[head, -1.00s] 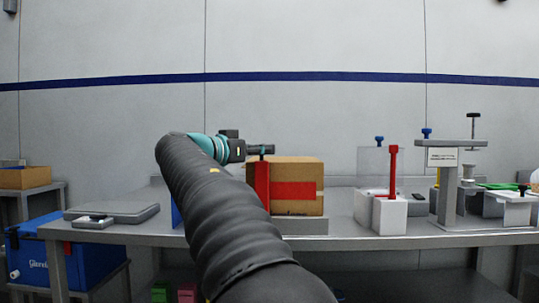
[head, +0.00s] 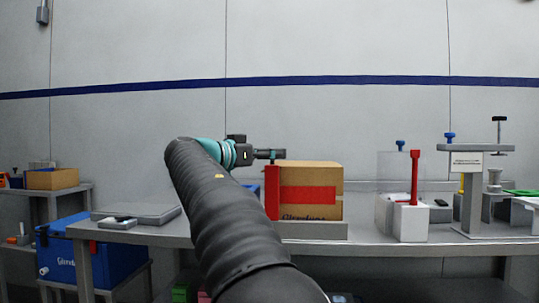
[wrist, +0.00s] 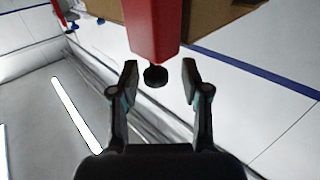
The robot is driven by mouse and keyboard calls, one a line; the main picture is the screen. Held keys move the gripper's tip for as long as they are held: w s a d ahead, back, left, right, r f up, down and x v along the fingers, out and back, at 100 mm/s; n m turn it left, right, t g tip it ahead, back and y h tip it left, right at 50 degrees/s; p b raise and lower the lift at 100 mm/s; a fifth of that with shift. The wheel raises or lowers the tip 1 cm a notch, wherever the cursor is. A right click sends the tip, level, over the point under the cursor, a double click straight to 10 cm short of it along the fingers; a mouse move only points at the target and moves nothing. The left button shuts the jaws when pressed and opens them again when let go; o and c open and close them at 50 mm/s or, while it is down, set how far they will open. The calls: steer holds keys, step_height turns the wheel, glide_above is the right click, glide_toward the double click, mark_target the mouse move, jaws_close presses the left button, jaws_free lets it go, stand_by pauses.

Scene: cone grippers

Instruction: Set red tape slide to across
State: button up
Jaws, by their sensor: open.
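A red upright slide (head: 272,192) stands at the left end of a cardboard box (head: 325,175), which has a red band (head: 308,195) across its front. In the wrist view the slide shows as a red block (wrist: 152,30) with a round black knob (wrist: 155,76) at its near end. My gripper (wrist: 160,74) is open, with one finger on each side of the knob and visible gaps between. In the head view my gripper (head: 270,154) is at the slide's top, seen from the side; its fingers are too small to make out.
The box rests on a grey base on the long table (head: 370,236). To its right are a white block with a red upright lever (head: 414,190) and a grey stand (head: 470,190). A flat grey scale (head: 140,214) lies at the left. A blue cooler (head: 75,255) is below left.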

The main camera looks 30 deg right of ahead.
steer(key=a, duration=1.2)
steer(key=shift+s, duration=0.45)
